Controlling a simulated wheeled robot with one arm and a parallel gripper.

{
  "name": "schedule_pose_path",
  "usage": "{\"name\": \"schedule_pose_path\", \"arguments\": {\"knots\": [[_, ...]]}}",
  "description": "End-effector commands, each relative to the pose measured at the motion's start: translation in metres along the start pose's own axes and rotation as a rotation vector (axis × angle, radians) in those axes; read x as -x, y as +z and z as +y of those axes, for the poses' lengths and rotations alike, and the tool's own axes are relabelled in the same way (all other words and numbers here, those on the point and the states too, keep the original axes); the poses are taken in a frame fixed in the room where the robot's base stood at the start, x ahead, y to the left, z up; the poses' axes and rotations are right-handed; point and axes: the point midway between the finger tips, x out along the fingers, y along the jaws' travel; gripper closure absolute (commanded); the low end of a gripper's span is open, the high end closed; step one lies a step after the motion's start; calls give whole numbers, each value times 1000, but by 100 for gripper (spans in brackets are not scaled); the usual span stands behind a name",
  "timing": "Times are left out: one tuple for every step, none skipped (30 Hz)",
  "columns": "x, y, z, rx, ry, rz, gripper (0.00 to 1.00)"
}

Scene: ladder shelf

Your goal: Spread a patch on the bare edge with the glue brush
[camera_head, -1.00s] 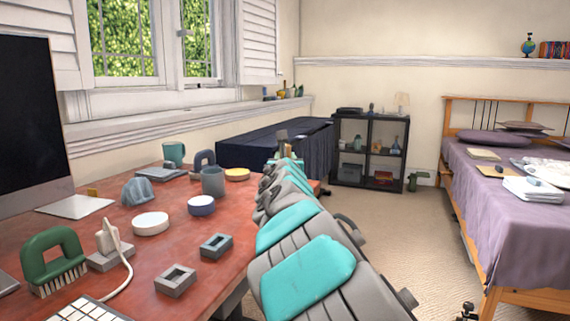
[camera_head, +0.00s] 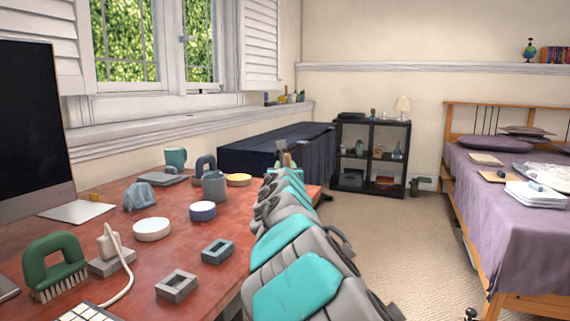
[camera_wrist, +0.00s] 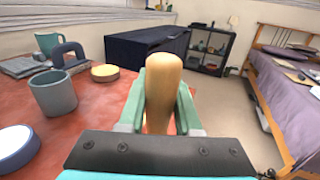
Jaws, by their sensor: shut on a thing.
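My gripper (camera_wrist: 162,105) is shut on an upright wooden handle (camera_wrist: 163,75), which stands between its two green fingers in the wrist view. I take this to be the glue brush; its bristle end does not show. In the head view my gripper (camera_head: 286,165) is small, at the far end of my arm, beyond the right edge of the red table. The held brush (camera_head: 281,147) pokes up there, partly hidden. I cannot pick out the bare edge in either view.
A navy-covered table (camera_head: 265,158) and dark shelf (camera_head: 372,188) stand beyond. Carpet (camera_head: 400,235) is open before the bed (camera_head: 515,210).

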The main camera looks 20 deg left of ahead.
Motion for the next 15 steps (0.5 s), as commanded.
{"name": "schedule_pose_path", "arguments": {"knots": [[0,0,0,-2,1,0,100],[0,0,0,-2,1,0,100],[0,0,0,-2,1,0,100],[0,0,0,-2,1,0,100],[0,0,0,-3,1,0,100],[0,0,0,-3,1,0,100],[0,0,0,-2,1,0,100],[0,-1,0,-3,1,1,100],[0,-1,0,-3,2,1,100],[0,-2,0,-3,1,1,100],[0,-2,0,-3,2,1,100],[0,-3,0,-3,2,1,100],[0,-3,0,-3,1,1,100],[0,-4,0,-3,1,1,100],[0,-4,0,-3,1,1,100]]}}
